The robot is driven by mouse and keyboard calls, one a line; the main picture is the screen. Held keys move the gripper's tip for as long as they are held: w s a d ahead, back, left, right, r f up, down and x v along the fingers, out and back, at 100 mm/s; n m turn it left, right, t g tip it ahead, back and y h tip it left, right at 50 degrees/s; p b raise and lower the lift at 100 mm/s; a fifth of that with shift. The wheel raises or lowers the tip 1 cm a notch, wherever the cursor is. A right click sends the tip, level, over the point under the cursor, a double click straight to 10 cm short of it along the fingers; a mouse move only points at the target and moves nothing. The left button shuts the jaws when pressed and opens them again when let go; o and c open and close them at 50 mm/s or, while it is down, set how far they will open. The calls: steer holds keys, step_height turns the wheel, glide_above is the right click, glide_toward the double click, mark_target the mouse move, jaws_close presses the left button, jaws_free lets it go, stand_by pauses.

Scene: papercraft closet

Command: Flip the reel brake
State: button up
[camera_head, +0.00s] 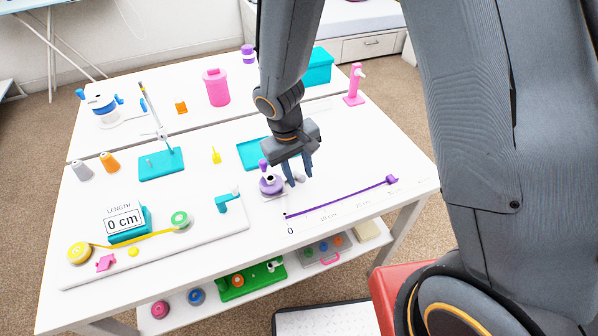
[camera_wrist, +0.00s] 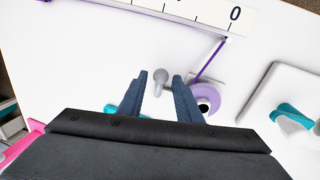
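A purple reel (camera_head: 270,186) stands on the white table, with a purple ribbon (camera_head: 340,197) stretched along a printed scale. In the wrist view the reel (camera_wrist: 206,97) is just right of my gripper's right finger. A small grey lever with a rounded knob (camera_wrist: 161,76) stands beside the reel; it looks like the reel brake, though no label shows. My gripper (camera_head: 299,179) points down beside the reel. In the wrist view its fingers are apart, with the lever appearing between the fingertips. I cannot tell whether they touch it.
A purple end block (camera_head: 391,180) sits at the ribbon's far end. A teal tray (camera_head: 254,155) lies behind the reel. A white board (camera_head: 205,232) with a length display (camera_head: 124,222), a yellow reel and a green reel is at the left. The scale area right of my gripper is mostly clear.

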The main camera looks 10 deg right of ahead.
jaws_close()
